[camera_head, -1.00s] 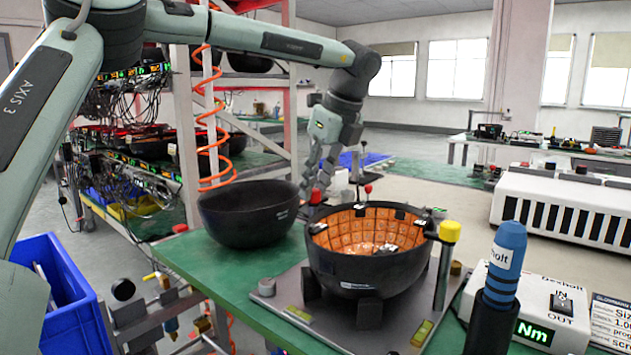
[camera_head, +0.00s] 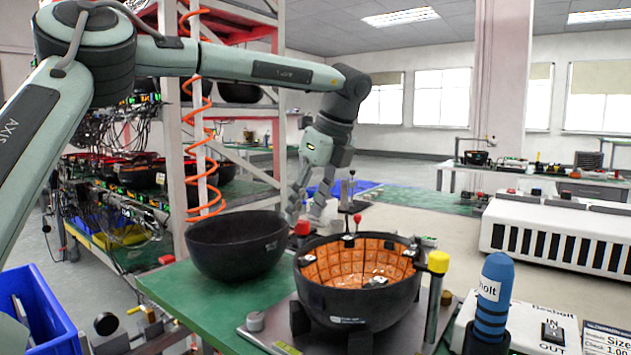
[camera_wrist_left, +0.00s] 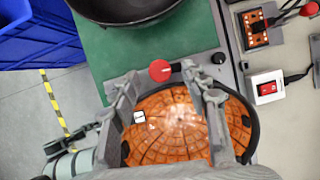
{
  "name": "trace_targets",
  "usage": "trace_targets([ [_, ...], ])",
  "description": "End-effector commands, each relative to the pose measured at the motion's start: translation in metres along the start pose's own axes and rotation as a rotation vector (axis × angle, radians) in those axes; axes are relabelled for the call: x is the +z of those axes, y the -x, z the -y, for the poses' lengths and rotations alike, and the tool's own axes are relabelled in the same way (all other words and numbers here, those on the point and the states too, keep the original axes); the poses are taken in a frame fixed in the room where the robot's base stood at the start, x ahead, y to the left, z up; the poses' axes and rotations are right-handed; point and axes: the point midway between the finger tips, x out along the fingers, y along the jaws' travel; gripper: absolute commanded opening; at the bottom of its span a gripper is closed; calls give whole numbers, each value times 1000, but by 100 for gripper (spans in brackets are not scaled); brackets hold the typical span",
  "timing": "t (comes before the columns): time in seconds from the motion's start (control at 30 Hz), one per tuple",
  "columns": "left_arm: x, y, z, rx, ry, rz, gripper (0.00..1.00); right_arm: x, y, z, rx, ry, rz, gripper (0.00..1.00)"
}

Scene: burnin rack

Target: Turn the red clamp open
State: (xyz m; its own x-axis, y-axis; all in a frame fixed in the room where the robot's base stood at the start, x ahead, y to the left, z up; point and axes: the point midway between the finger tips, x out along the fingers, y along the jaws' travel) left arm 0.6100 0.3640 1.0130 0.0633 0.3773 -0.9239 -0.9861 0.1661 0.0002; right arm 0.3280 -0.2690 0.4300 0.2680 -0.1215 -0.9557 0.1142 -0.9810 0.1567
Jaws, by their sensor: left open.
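The red clamp (camera_head: 302,228) shows as a round red knob at the left rim of a black bowl (camera_head: 345,306) lined with orange tiles. My left gripper (camera_head: 305,207) reaches down from behind, near that knob. In the left wrist view, the red knob (camera_wrist_left: 160,71) lies between the two spread fingertips of my open left gripper (camera_wrist_left: 163,82), with space on both sides. I cannot tell how far the fingers are above it. The knob's lower parts are partly hidden. My right gripper is out of view.
An empty black bowl (camera_head: 237,246) stands left on the green bench (camera_head: 185,284). A yellow-capped post (camera_head: 438,262) stands at the lined bowl's right. Another red knob (camera_head: 357,218) is behind it. A blue tool (camera_head: 492,295) stands right, a blue bin (camera_head: 40,310) far left.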

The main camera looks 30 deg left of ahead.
Motion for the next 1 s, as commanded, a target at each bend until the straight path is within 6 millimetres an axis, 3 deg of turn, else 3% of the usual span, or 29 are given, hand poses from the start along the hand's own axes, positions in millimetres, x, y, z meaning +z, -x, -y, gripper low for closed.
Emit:
trace_targets([
  [0.3,-1,70,1,-1,-1,-5,46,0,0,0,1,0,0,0],
  [0.4,-2,82,1,-1,-4,-2,46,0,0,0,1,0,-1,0],
  [0.63,0,98,0,0,0,-2,46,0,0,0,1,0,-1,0],
  [1.0,0,100,0,1,1,-2,46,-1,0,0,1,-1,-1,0],
])
